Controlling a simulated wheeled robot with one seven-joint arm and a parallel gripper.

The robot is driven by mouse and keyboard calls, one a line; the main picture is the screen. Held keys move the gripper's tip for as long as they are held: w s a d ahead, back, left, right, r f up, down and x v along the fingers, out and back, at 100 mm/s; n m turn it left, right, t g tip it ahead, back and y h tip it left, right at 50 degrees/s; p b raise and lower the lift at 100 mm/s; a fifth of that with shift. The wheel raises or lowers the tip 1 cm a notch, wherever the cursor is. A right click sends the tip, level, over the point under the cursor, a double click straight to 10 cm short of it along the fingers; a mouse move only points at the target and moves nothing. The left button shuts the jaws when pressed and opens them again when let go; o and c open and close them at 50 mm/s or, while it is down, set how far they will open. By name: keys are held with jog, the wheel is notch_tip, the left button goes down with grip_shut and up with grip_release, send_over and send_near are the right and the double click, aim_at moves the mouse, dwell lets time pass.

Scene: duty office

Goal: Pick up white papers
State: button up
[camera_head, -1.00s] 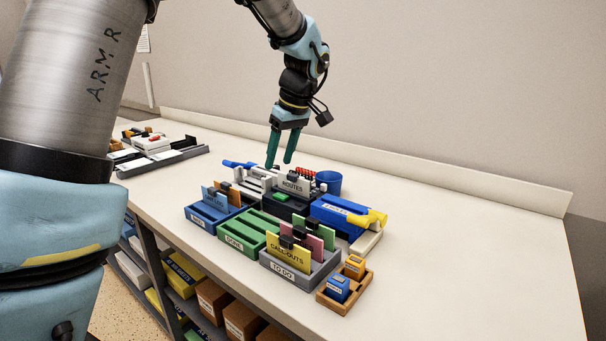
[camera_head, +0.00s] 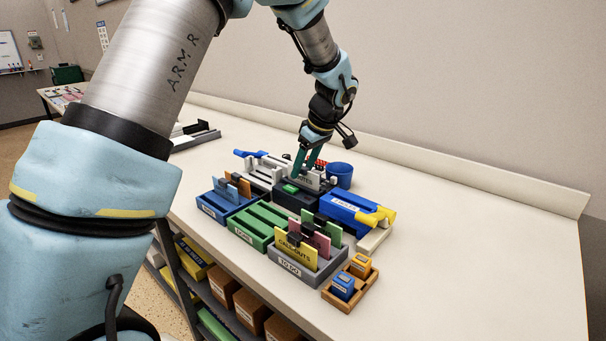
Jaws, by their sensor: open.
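White cards (camera_head: 313,181) stand upright in a dark holder (camera_head: 290,200) toward the back of the group of trays. In the earlier picture the front card reads "ROUTES"; its lettering is now partly covered. My gripper (camera_head: 302,171) has two green fingers pointing down at the top of these cards. The fingers are apart. I cannot tell whether they touch the cards or stand just in front of or behind them.
A blue tray (camera_head: 212,208), a green tray (camera_head: 242,233) and a grey "TO DO" tray (camera_head: 287,270) stand in front. A blue cup (camera_head: 340,170) is behind at right. A wooden box (camera_head: 341,303) sits at the front right. The right side of the table (camera_head: 480,250) is clear.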

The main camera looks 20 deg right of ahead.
jog(key=shift+w+a+f, duration=0.1)
jog(key=shift+w+f, duration=0.1)
jog(key=shift+f, duration=0.35)
grip_shut()
